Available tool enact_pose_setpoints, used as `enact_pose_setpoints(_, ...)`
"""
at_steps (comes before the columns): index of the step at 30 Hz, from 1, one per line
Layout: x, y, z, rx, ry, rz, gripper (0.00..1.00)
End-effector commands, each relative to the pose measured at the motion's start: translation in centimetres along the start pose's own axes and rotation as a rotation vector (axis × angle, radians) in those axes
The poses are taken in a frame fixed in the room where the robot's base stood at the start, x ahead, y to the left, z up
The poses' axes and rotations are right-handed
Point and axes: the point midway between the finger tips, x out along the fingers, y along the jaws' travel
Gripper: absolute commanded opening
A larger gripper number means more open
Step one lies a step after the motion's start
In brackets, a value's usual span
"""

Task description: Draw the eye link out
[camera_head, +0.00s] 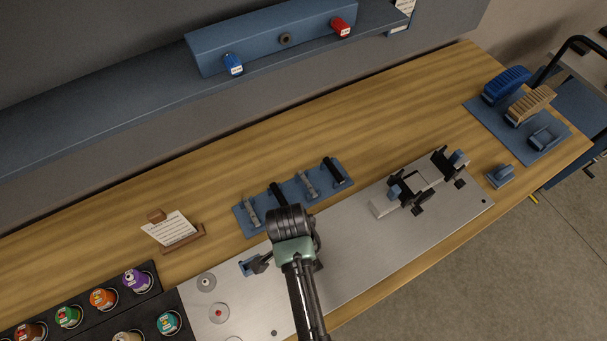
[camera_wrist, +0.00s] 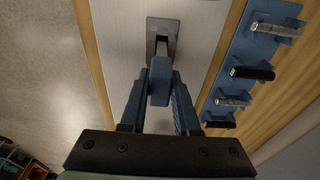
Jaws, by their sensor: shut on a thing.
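The eye link (camera_wrist: 160,88) appears to be the blue block between my fingers in the wrist view. A narrow neck runs from it to a dark grey holder (camera_wrist: 170,27) on the metal plate; I cannot tell how deep it sits there. My gripper (camera_wrist: 161,92) is shut on the blue block, one finger on each side. In the head view my gripper (camera_head: 259,264) is low over the left part of the plate, partly hidden by my arm. A small blue piece (camera_head: 246,268) shows beside its tips.
A blue rack (camera_head: 241,222) with several silver and black pins lies just behind the plate (camera_head: 350,260). A black clamp fixture (camera_head: 411,190) stands to the right. Capsules (camera_head: 103,298) fill a dark tray at left. A note card (camera_head: 172,230) stands behind. The plate's front middle is clear.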

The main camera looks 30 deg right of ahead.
Motion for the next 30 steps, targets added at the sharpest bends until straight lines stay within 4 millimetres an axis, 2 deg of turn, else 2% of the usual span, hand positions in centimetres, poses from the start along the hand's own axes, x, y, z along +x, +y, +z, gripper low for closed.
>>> enact_pose_setpoints(3, -1.3, -0.1, -0.2, 0.000, 0.001, -0.002, 0.00)
enact_pose_setpoints(30, -7.0, -0.1, -0.9, 0.000, 0.001, -0.002, 0.00)
